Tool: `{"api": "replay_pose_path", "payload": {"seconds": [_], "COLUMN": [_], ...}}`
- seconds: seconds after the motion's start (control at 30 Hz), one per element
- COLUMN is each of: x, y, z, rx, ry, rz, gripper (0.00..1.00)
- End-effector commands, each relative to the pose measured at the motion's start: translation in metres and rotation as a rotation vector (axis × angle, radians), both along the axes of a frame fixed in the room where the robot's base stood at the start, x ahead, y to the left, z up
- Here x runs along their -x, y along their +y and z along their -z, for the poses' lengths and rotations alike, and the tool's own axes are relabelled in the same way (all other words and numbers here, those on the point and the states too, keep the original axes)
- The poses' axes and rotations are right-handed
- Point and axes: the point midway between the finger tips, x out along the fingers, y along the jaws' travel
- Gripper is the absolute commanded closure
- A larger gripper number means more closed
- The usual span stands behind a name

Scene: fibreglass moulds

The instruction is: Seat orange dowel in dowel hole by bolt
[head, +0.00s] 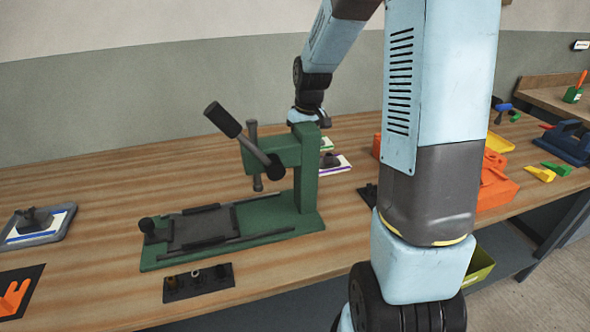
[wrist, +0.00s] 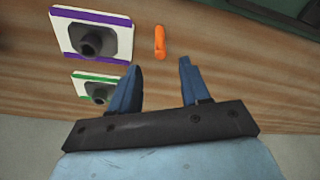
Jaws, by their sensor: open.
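An orange dowel (wrist: 160,42) lies on the wooden bench in the wrist view, beyond my fingertips and lined up with the gap between them. My gripper (wrist: 161,66) has its two blue fingers spread apart with nothing between them. In the head view I cannot make out the dowel, and my fingers are hidden behind the green press. An orange block (head: 497,188) shows partly behind my arm at the right of the head view. I cannot make out the dowel hole or the bolt in either view.
The green press (head: 310,180) stands mid-bench. A purple-edged plate (wrist: 124,38) and a green-edged plate (wrist: 84,76), each with a dark socket, lie left of the dowel in the wrist view. A dark strip (head: 198,282) with small parts lies near the front edge.

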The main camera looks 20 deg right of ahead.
Motion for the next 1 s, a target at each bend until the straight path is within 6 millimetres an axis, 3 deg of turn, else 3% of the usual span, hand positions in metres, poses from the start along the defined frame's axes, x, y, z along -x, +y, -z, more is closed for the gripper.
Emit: {"api": "replay_pose_path", "payload": {"seconds": [0.27,0.6,0.9,1.0], "x": [-0.001,-0.004,-0.005,-0.005], "y": [0.001,0.004,0.004,0.004], "z": [0.017,0.058,0.061,0.061], "rx": [0.0,0.0,0.0,0.0], "ry": [0.002,0.001,-0.001,0.0], "rz": [0.0,-0.001,-0.001,-0.001], "gripper": [0.54,0.54,0.54,0.62]}}
